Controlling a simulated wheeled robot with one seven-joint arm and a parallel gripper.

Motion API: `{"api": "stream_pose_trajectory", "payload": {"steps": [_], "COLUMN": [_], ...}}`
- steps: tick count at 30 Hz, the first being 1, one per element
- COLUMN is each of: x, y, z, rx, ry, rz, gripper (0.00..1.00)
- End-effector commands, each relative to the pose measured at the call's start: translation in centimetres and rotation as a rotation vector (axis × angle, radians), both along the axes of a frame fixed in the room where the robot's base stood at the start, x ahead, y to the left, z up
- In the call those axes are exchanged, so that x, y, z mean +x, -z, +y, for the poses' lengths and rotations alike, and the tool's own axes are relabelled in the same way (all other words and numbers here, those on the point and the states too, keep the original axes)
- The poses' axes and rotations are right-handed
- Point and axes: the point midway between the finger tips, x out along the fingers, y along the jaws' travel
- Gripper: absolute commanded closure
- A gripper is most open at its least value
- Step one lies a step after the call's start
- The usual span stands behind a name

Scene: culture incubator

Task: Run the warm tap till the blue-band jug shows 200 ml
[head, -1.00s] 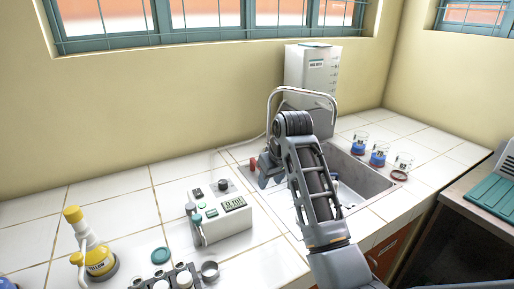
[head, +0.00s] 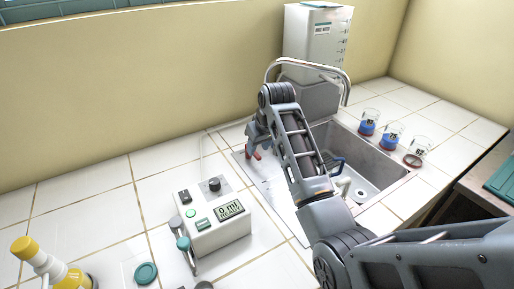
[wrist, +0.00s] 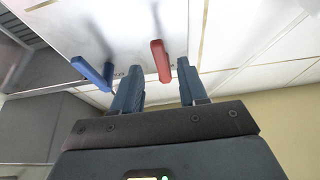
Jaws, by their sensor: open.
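My gripper (head: 256,142) is at the left rim of the sink, low over the tap levers. In the wrist view my gripper (wrist: 158,72) is open, its fingers either side of the red lever (wrist: 160,60), with no clear grip on it. The blue lever (wrist: 92,74) stands left of the fingers. The red lever (head: 256,156) also shows just below the gripper in the head view. The tap spout (head: 310,63) arches over the sink. A blue-marked item (head: 333,163) in the sink is partly hidden behind my arm; I cannot tell whether it is the jug.
A white meter box (head: 212,228) reading about 0 ml stands on the tiled counter. Three beakers (head: 391,136) stand right of the sink (head: 385,185). A white tank (head: 315,40) stands behind it. A yellow-capped bottle (head: 45,262) is at the left front.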

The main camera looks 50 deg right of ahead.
Motion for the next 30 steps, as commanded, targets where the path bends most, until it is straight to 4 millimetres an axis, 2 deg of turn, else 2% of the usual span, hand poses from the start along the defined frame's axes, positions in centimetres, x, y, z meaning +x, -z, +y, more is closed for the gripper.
{"api": "stream_pose_trajectory", "payload": {"steps": [6,16,27,30], "x": [0.8,0.9,0.9,0.9], "y": [1.9,2.2,2.2,2.2], "z": [-0.2,-0.2,-0.2,-0.2], "rx": [0.0,0.0,0.0,0.0], "ry": [0.0,0.0,0.0,0.0], "rz": [0.001,-0.001,0.0,0.0], "gripper": [0.57,0.58,0.94,1.0]}}
